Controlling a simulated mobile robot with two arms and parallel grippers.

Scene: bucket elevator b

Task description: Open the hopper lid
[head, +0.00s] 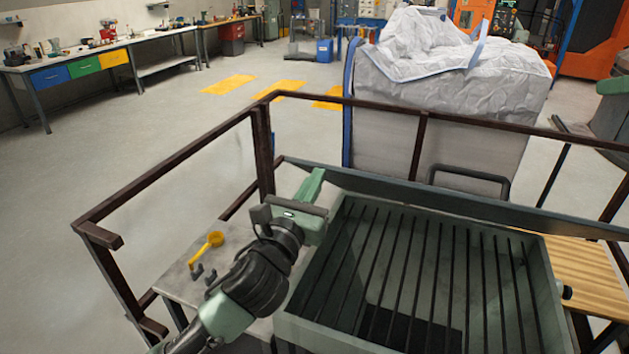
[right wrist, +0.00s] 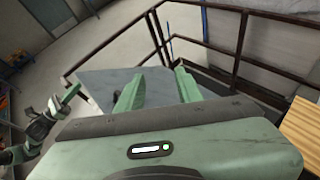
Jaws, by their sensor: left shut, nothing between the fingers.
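The green hopper (head: 300,325) stands in front of me in the head view, its top uncovered and its dark bar grate showing. A long grey-green panel (head: 400,190), which looks like the lid swung back, runs along the hopper's far edge. A dark U-shaped handle (head: 470,172) shows above this panel. My left gripper (head: 312,188) is shut and empty above the hopper's far left corner. My right gripper (right wrist: 158,88) is open in the right wrist view, with nothing seen between its fingers. It is not in the head view.
A brown guard rail (head: 262,150) surrounds the hopper. A yellow scoop (head: 207,250) lies on a grey side table (head: 185,283) at left. A slatted wooden surface (head: 585,275) is at right. A large white bulk bag (head: 440,100) stands behind the rail. The floor at left is clear.

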